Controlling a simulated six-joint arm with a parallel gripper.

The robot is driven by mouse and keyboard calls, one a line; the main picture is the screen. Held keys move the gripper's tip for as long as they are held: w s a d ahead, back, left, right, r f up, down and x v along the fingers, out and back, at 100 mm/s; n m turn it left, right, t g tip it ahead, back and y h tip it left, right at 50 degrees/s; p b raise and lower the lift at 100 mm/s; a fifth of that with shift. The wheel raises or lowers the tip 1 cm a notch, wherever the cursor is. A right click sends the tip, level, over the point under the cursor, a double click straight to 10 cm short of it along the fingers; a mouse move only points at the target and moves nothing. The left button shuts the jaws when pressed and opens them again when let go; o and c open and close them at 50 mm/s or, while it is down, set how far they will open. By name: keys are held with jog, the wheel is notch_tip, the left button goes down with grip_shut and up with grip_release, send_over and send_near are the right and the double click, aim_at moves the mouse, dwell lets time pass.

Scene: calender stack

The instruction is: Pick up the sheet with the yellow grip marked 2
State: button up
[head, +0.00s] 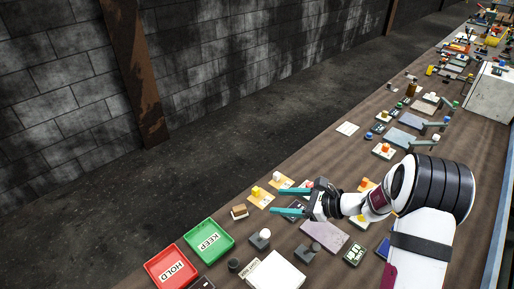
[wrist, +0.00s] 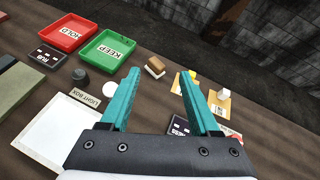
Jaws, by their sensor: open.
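In the head view, the nearer sheet (head: 264,200) and the farther sheet (head: 286,183) are just beyond my fingertips. I cannot read the numbers, so I cannot tell which is marked 2. My gripper (head: 276,201) is open and empty above the bench. Its teal fingers also show in the wrist view (wrist: 160,72), partly covering the nearer sheet.
A green KEEP tray (head: 209,240) and a red HOLD tray (head: 171,267) stand at the near left. A brown-topped block (head: 239,212) sits beside the sheets. A white light box (wrist: 62,132) and a grey-knobbed piece (head: 260,239) are nearby. More items line the bench beyond.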

aim_at(258, 192)
jog(key=w+d+f+m+t, duration=0.1)
jog(key=f, duration=0.1)
jog(key=w+d+f+m+t, duration=0.1)
jog(key=w+d+f+m, duration=0.1)
jog(key=f, duration=0.1)
jog(key=w+d+f+m+t, duration=0.1)
jog(key=w+f, duration=0.1)
jog(key=shift+d+f+h, duration=0.15)
jog(key=shift+d+h, duration=0.15)
jog(key=shift+h, duration=0.1)
jog(key=x, duration=1.4)
jog(key=shift+a+f, duration=0.3)
jog(key=shift+f, duration=0.05)
grip_shut()
